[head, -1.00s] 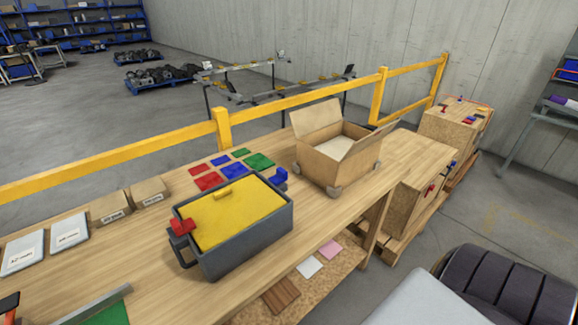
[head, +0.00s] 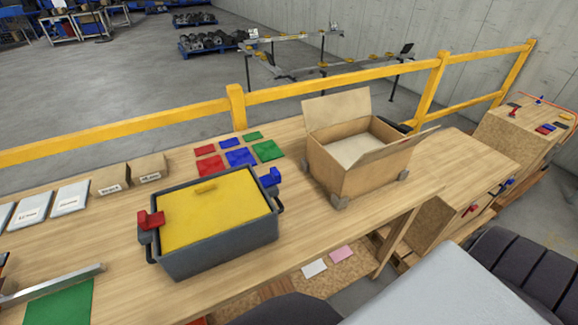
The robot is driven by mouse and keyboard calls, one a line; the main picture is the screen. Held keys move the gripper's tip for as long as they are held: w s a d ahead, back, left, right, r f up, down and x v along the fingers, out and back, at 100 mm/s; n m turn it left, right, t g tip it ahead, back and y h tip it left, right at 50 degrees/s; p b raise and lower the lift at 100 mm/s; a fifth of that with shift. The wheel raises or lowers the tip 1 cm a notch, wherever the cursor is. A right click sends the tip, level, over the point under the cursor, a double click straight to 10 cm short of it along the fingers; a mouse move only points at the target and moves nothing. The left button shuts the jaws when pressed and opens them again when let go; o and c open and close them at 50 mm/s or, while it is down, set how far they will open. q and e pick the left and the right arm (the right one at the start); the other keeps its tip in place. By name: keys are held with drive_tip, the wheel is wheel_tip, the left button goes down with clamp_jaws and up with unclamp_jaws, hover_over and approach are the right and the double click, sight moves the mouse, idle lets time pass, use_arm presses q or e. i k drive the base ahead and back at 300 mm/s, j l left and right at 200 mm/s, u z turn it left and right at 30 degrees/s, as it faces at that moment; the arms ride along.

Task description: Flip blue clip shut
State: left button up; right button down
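The blue clip (head: 270,177) is at the right end of a grey box (head: 222,250), near its far right corner. It stands up above the rim as a small blue block, and I cannot tell clearly whether it touches the lid. The box has a yellow lid (head: 215,215) lying in its top, with a small raised yellow handle. A red clip (head: 151,219) sticks up at the box's left end. Neither of my grippers shows in the head view.
The box stands on a wooden bench with red, blue and green squares (head: 240,157) behind it. An open cardboard box (head: 358,165) stands to the right. Small cartons (head: 147,168) and white packets are at the left. A yellow rail (head: 340,84) runs behind the bench.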

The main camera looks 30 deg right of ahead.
sight(273, 178)
drive_tip(key=l+u, duration=0.2)
drive_tip(key=l, duration=0.7)
drive_tip(key=l+u, duration=0.2)
drive_tip(key=l, duration=0.7)
drive_tip(key=k, duration=0.05)
